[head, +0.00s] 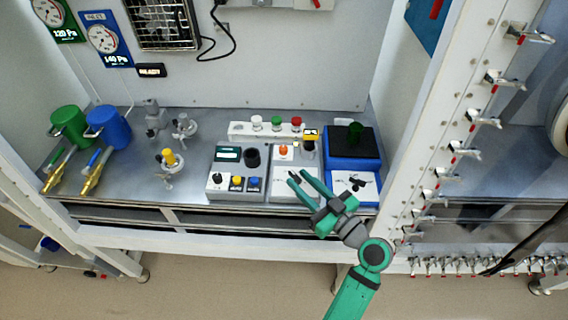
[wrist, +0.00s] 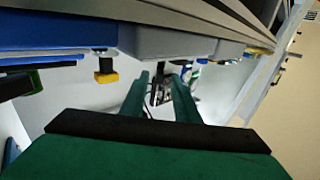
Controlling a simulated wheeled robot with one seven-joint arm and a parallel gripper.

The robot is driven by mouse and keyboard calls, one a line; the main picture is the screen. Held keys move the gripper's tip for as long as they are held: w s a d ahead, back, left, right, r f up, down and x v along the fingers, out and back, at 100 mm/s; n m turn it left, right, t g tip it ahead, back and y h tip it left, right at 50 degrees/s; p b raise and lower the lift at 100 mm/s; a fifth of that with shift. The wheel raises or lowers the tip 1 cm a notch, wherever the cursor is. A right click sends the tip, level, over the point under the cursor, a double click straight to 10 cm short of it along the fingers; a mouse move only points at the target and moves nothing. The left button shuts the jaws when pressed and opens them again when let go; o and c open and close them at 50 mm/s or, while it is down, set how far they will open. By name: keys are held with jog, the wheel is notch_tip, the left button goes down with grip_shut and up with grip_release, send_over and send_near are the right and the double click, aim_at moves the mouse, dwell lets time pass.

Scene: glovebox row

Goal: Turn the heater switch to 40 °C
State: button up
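My gripper (head: 297,174) is over the front of a grey box with an orange knob or lamp (head: 283,150). Its white panel (head: 281,178) has marks too small to read. In the wrist view my two green fingers (wrist: 160,88) are apart. A thin dark piece (wrist: 157,92) shows between them, under the grey box (wrist: 180,43); I cannot tell if the fingers touch it. It may be the heater switch, but no 40 °C mark is legible and its setting cannot be told.
Left of it is a grey box (head: 226,171) with a display, black knob, yellow and blue buttons. A blue unit (head: 340,164) with a black top stands right. A yellow-and-black part (head: 311,134) sits behind; a yellow piece (wrist: 106,76) shows close left in the wrist view.

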jog(key=x, duration=0.7)
jog(key=shift+w, duration=0.1)
grip_shut()
